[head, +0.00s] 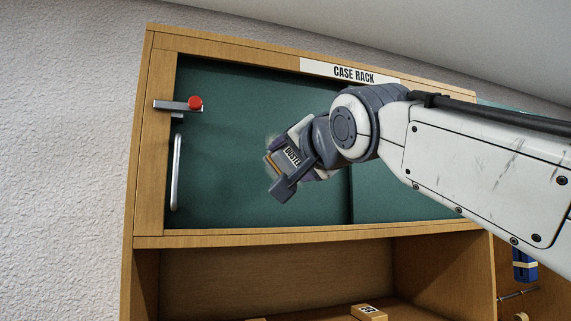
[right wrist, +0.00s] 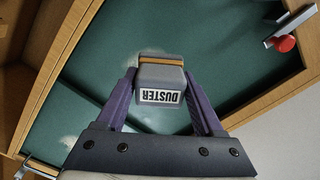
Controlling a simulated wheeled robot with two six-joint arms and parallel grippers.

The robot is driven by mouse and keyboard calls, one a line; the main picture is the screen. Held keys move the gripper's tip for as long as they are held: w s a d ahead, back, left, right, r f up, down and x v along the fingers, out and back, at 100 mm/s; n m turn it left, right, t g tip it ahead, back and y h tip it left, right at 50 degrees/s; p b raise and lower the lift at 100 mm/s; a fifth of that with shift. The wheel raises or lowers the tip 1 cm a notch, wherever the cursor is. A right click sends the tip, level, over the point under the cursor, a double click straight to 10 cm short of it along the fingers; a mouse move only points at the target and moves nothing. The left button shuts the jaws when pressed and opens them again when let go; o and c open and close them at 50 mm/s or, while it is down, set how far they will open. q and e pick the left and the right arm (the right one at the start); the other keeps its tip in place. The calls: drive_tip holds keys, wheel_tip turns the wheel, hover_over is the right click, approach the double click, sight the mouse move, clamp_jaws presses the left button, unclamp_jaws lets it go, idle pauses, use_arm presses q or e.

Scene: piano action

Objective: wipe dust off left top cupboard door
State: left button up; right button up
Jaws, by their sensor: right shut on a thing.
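The left top cupboard door (head: 230,110) is a dark green panel in a wooden frame, and it is shut. Pale dust patches (right wrist: 71,143) show on the green panel in the right wrist view. My right gripper (head: 284,165) is in front of the door, right of its middle. It is shut on a grey block labelled DUSTER (right wrist: 162,85), with an orange band and a pale pad towards the door. I cannot tell whether the pad touches the panel. The gripper and arm hide part of the door. My left gripper is not in view.
A vertical metal handle (head: 177,172) and a latch with a red knob (head: 194,103) stick out at the door's left side. A CASE RACK sign (head: 350,73) is on the top frame.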

drive_tip(key=shift+p+x, duration=1)
drive_tip(key=shift+x, duration=0.9)
drive_tip(key=shift+p+x, duration=0.4)
drive_tip(key=shift+x, duration=0.6)
drive_tip(key=shift+p+x, duration=0.3)
drive_tip(key=shift+x, duration=0.65)
